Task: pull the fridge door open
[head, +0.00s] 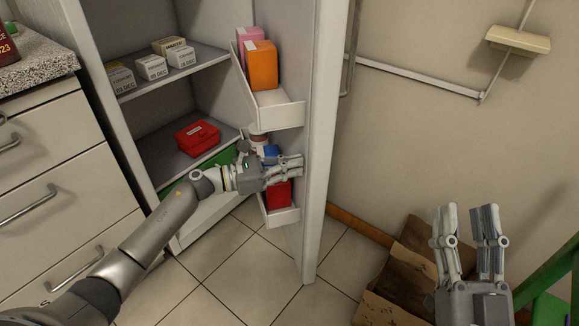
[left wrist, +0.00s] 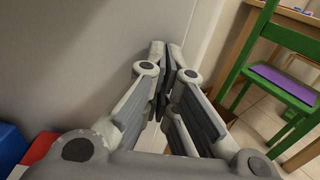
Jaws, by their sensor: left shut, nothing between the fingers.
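The fridge door (head: 322,120) stands open, swung out to the right of the fridge body, with its shelved inner side facing left. My left gripper (head: 297,168) reaches in front of the fridge opening to the door's inner side, between its upper and lower shelves. Its fingers are shut and empty. In the left wrist view the fingertips (left wrist: 165,65) are together close to the pale door panel (left wrist: 75,45); I cannot tell if they touch. My right gripper (head: 468,210) is open and empty at the lower right, apart from the door. The door handle is partly visible (head: 350,60).
Fridge shelves hold small white boxes (head: 151,67) and a red box (head: 198,136). The upper door shelf (head: 277,115) holds an orange carton (head: 261,66). Drawers (head: 55,150) stand left. A brown paper bag (head: 400,278) is on the floor right of the door. A green chair (left wrist: 262,62) shows in the wrist view.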

